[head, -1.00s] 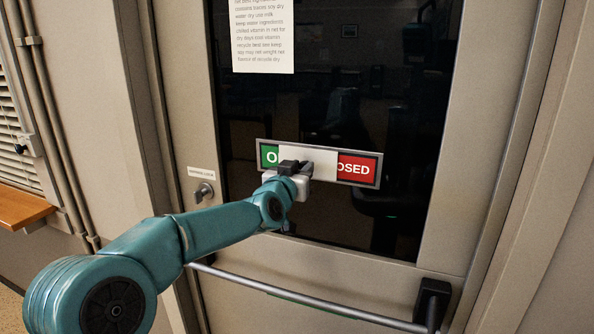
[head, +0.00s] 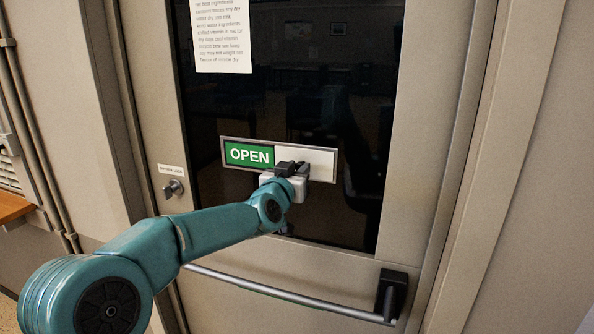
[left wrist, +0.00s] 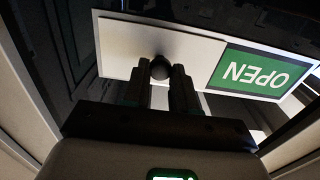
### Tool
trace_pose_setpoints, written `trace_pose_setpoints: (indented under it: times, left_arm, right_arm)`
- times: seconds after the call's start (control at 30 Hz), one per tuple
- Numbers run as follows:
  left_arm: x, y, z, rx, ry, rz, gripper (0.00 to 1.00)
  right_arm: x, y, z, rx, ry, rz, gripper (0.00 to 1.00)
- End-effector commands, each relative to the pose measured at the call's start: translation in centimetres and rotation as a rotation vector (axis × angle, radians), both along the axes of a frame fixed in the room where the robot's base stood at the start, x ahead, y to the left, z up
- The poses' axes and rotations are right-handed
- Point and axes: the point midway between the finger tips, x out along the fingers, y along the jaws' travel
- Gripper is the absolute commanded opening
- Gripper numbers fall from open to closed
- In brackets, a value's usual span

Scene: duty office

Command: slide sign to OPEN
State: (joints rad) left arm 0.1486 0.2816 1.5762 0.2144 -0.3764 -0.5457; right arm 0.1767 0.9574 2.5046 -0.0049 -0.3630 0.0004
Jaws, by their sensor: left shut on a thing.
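The sign (head: 249,155) is a grey-framed strip on the door's dark glass. Its green OPEN half shows in full on the left. A plain white slider (head: 318,160) covers the right half, so no red shows. My left gripper (head: 291,168) is at the slider's lower left part. In the left wrist view, the sign appears upside down with the green OPEN panel (left wrist: 262,73) at right and the white slider (left wrist: 130,45) at left. There my left gripper's fingers (left wrist: 166,82) are shut on the slider's small dark round knob (left wrist: 160,66). My right gripper is not in view.
A printed paper sheet (head: 222,32) is stuck on the glass above the sign. A keyed lock (head: 173,187) is at the door's left. A push bar (head: 290,296) crosses the door below, ending in a black bracket (head: 391,296).

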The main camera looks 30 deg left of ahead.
Motion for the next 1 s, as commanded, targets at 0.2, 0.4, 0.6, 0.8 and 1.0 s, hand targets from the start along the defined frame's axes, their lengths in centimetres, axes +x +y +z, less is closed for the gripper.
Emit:
trace_pose_setpoints:
  times: [0.2, 0.4, 0.6, 0.8, 1.0]
  left_arm:
    - [0.04, -0.23, 0.06, 0.001, 0.0, -0.008, 0.0]
    - [0.04, -0.25, 0.04, 0.002, 0.001, -0.011, 0.0]
    - [0.05, -0.31, 0.02, 0.002, 0.003, -0.011, 0.5]
    - [0.05, -0.28, 0.05, 0.002, 0.0, -0.008, 0.51]
    - [-0.75, -0.55, 0.0, 0.001, -0.001, -0.007, 0.51]
  right_arm:
    - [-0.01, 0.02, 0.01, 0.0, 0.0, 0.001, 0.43]
    - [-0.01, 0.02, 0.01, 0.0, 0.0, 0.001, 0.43]
    - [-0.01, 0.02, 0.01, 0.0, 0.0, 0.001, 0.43]
    - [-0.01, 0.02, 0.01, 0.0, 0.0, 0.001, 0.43]
    - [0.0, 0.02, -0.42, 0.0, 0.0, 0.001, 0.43]
